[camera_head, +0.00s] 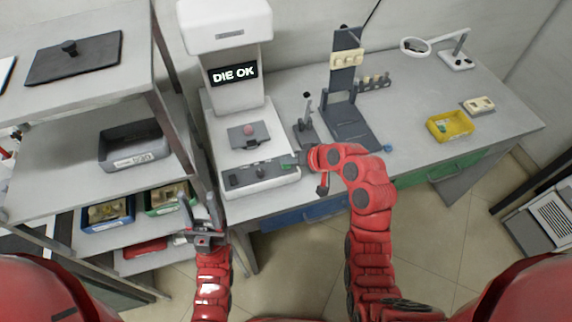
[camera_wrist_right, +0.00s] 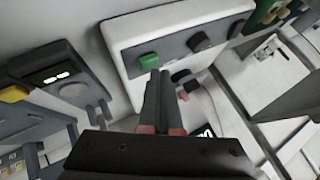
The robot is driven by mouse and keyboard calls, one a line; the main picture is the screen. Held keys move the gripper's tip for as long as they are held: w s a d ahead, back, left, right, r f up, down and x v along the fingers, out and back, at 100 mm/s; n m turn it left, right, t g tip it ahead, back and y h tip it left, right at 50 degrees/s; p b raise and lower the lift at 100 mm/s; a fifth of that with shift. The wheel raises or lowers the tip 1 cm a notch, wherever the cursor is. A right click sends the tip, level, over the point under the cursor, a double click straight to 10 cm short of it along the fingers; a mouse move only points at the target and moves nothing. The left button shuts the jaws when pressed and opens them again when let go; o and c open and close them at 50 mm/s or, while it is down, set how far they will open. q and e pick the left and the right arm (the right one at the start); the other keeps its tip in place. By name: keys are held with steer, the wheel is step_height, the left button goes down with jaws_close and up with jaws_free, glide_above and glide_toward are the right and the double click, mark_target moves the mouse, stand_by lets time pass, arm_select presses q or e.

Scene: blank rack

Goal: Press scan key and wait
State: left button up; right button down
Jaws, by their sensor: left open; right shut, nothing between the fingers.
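A white scanning machine (camera_head: 226,112) stands on the bench, and its screen (camera_head: 233,73) reads "DIE OK". A small block with a reddish round top (camera_head: 250,130) sits on its grey stage. The front panel (camera_head: 258,178) carries a green key (camera_wrist_right: 149,61) and dark knobs (camera_wrist_right: 200,41). My right gripper (camera_wrist_right: 160,76) is shut and empty, its fingertips right by the green key; I cannot tell whether they touch it. In the head view the right gripper (camera_head: 297,161) partly covers that end of the panel. My left gripper (camera_head: 201,208) is open and empty, beside the shelf rack.
A shelf rack (camera_head: 85,181) at left holds a grey bin (camera_head: 133,146), a blue bin (camera_head: 108,214) and a green-edged bin (camera_head: 171,197). On the bench stand a dark fixture (camera_head: 345,90), a yellow tray (camera_head: 450,125) and a magnifier lamp (camera_head: 440,48). The bench front right is clear.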

mark_target(289, 167)
steer(key=shift+f+b, duration=0.3)
steer(key=shift+f, duration=0.25)
stand_by(0.6)
steer(key=shift+r, duration=0.1)
steer(key=shift+r+p, duration=0.4)
steer(key=shift+r, duration=0.4)
steer(key=shift+r, duration=0.15)
step_height(289, 167, up, 5)
steer(key=shift+f+p, duration=0.1)
steer(key=shift+p, duration=1)
steer(key=shift+w, duration=0.1)
